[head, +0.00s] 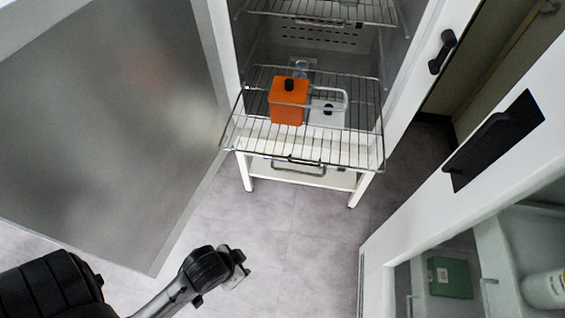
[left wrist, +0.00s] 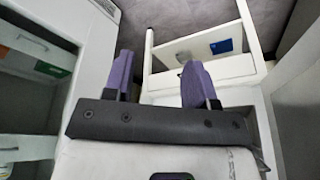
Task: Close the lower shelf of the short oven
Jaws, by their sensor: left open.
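The short oven (head: 415,70) is a white cabinet with its door (head: 110,120) swung open to the left in the head view. Its lower shelf (head: 230,135) is a wire rack that sticks out of the front of the cabinet. An orange box (head: 288,101) with a black knob and a white box (head: 328,115) stand on it. My left gripper (head: 240,272) is low in front of the shelf, apart from it, and empty. In the left wrist view its two purple fingers (left wrist: 158,65) are spread. My right gripper is not in view.
An upper wire shelf (head: 320,10) sits inside the cabinet. A white stand (head: 300,178) is under it. At right is another white unit with a dark handle (head: 494,140), holding a green box (head: 450,277) and a white bottle (head: 545,289). The grey floor (head: 290,235) between is clear.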

